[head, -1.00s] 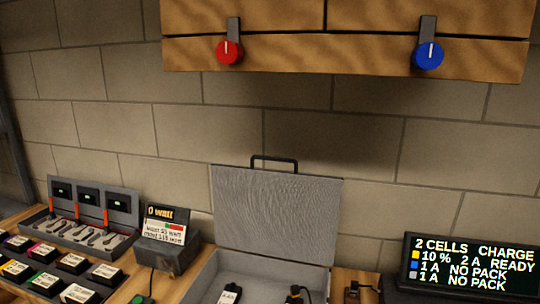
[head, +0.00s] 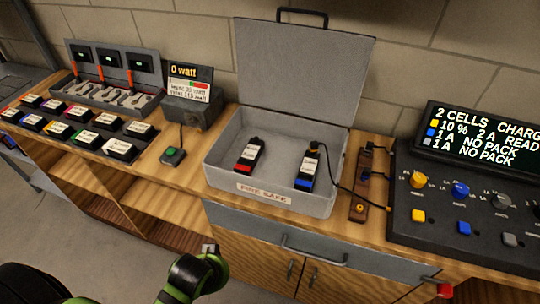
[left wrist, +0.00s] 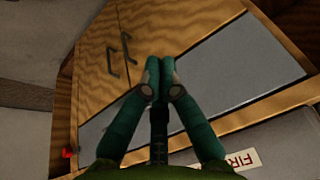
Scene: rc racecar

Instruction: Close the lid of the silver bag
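The silver bag (head: 222,180) is an open grey box labelled FIRE SAFE on the bench. Its lid (head: 300,70) stands upright at the back, with a black handle on its top edge. Two battery packs, one red-ended (head: 249,155) and one blue-ended (head: 306,172), lie inside. My left gripper (left wrist: 153,72) has its fingertips together with nothing seen between them, in front of the cabinet. Part of the bag's label (left wrist: 242,159) shows at lower right there. In the head view my green and black left arm is low, in front of the bench. My right gripper is out of view.
A black charger (head: 450,235) with knobs and a screen stands right of the bag. A cable runs from the blue-ended pack to a small wooden board (head: 360,190). Several packs (head: 75,131) and a power meter (head: 190,110) are left. A drawer handle (head: 312,251) juts out below.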

